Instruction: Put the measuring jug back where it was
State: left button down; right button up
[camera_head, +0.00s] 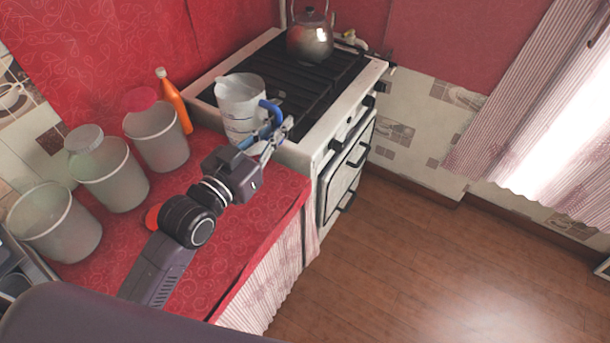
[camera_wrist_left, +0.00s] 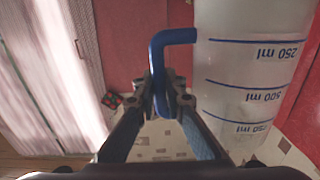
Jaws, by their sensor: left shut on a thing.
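The measuring jug (camera_head: 240,103) is a translucent jug with blue markings and a blue handle (camera_head: 270,110). In the head view it is upright at the near left corner of the stove, in front of the grate; I cannot tell whether its base touches anything. My left gripper (camera_head: 277,136) reaches it from the near side and is shut on the handle. In the left wrist view the fingers of the left gripper (camera_wrist_left: 165,100) close around the blue handle (camera_wrist_left: 172,40), with the jug's marked wall (camera_wrist_left: 250,75) to the right. My right gripper is not in view.
A kettle (camera_head: 310,42) stands on the back of the stove (camera_head: 318,140). A red round thing (camera_head: 153,217) lies partly behind my arm. The counter's front strip (camera_head: 280,190) is clear.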

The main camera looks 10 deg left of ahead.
pick_arm(q)
jog(key=shift+w+d, duration=0.15)
jog(key=shift+d, duration=0.15)
jog(key=shift+f+b, duration=0.35)
jog(key=shift+f, duration=9.35)
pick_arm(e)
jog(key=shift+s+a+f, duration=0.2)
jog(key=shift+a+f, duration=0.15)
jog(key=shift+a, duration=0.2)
pick_arm(q)
jog(key=shift+f, duration=0.15)
jog(key=c, duration=2)
grip_release()
jog(key=shift+f, duration=0.1)
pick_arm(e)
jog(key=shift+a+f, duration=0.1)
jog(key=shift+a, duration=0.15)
